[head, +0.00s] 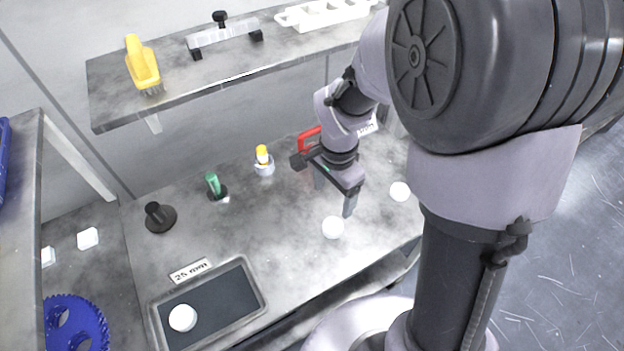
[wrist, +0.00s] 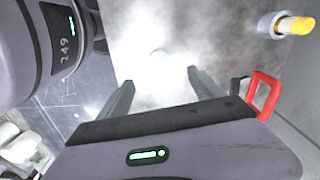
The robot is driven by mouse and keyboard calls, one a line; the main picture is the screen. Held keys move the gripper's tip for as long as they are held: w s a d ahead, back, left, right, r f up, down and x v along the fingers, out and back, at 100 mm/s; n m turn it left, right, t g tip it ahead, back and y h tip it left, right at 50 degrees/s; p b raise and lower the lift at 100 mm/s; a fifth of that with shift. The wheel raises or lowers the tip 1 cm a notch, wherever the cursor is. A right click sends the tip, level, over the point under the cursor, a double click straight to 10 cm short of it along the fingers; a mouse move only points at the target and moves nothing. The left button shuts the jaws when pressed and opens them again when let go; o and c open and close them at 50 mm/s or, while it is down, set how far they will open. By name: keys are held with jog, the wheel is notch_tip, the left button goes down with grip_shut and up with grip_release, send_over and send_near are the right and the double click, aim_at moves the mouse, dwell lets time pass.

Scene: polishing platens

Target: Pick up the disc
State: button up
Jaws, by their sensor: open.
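Several white discs show in the head view. One disc (head: 333,227) lies on the grey bench just in front of my gripper, another disc (head: 400,191) lies to its right, and a third disc (head: 182,318) lies on the dark tray at the lower left. My gripper (head: 334,197) is open and empty, with its fingers pointing down above the bench. In the wrist view the fingers of my gripper (wrist: 160,82) are apart. A faint pale round shape (wrist: 158,51) shows beyond the fingertips, washed out by glare; I cannot tell which disc it is.
The framed tray (head: 257,288) has a "25 mm" label (head: 190,271) behind it. A black knob (head: 160,217), a green-handled item (head: 213,185) and a yellow-topped item (head: 264,160) stand on the bench. A red-handled object (head: 309,138) is behind my gripper. A shelf (head: 110,100) overhangs the back.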

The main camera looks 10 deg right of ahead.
jog(key=b, duration=0.3)
send_over(333, 225)
jog(key=f, duration=0.9)
jog(key=shift+a, duration=0.2)
jog(key=f+b, duration=0.1)
jog(key=f, duration=0.1)
jog(key=f+b, duration=0.2)
jog(key=f, duration=0.1)
jog(key=shift+d+f, duration=0.2)
jog(key=shift+f, duration=0.05)
jog(key=shift+s+r, duration=0.1)
jog(key=shift+r, duration=0.1)
jog(key=shift+c, duration=0.3)
jog(key=c, duration=1.6)
jog(key=shift+o, duration=0.2)
